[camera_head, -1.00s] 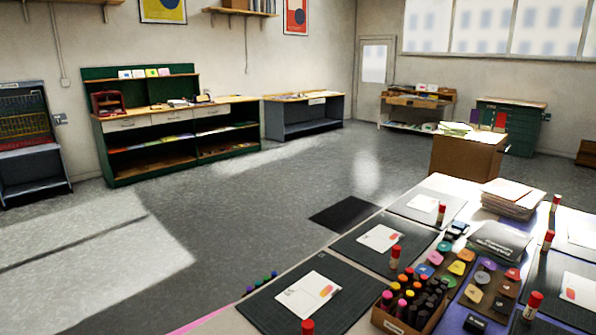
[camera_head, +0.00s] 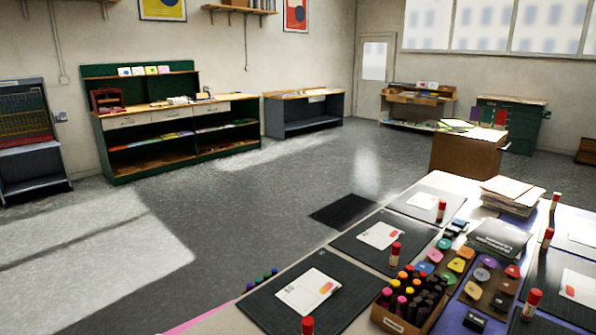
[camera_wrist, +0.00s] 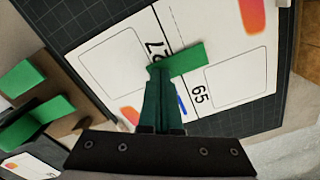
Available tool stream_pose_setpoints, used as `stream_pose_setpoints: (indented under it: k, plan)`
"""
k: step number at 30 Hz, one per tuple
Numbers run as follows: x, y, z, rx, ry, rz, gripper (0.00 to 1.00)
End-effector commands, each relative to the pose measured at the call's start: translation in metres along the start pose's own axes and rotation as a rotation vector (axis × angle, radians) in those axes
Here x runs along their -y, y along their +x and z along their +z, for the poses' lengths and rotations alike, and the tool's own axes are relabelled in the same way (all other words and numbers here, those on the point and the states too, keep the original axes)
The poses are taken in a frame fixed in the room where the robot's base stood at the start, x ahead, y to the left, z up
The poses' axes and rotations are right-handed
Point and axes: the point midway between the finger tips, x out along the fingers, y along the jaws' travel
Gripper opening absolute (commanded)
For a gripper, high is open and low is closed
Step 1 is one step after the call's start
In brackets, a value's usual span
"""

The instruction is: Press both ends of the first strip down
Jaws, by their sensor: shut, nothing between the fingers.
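In the wrist view my gripper (camera_wrist: 156,74) is shut and empty, with its tips at the left end of a green strip (camera_wrist: 184,60). The strip lies across the middle line of a white card (camera_wrist: 225,45) printed with numbers, box outlines and orange shapes. I cannot tell whether the tips touch the strip or hover just over it. The tips hide part of its left end; its right end is uncovered. The card lies on a dark gridded cutting mat (camera_wrist: 45,25). My gripper does not show in the head view.
Two more green pieces (camera_wrist: 22,77) (camera_wrist: 40,118) lie at the left of the wrist view, by a brown surface. In the head view, the table carries cutting mats with cards (camera_head: 308,291), red-capped sticks (camera_head: 395,254), a marker box (camera_head: 394,324) and a paper stack (camera_head: 512,198).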

Motion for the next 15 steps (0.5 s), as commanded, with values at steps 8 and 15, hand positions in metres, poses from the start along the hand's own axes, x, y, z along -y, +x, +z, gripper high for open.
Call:
stream_pose_setpoints:
  k: [8,15]
  plan:
    - [0.000,-0.032,-0.001,-0.002,0.000,-0.002,0.00]
    - [0.000,-0.059,-0.001,-0.003,0.001,-0.002,0.00]
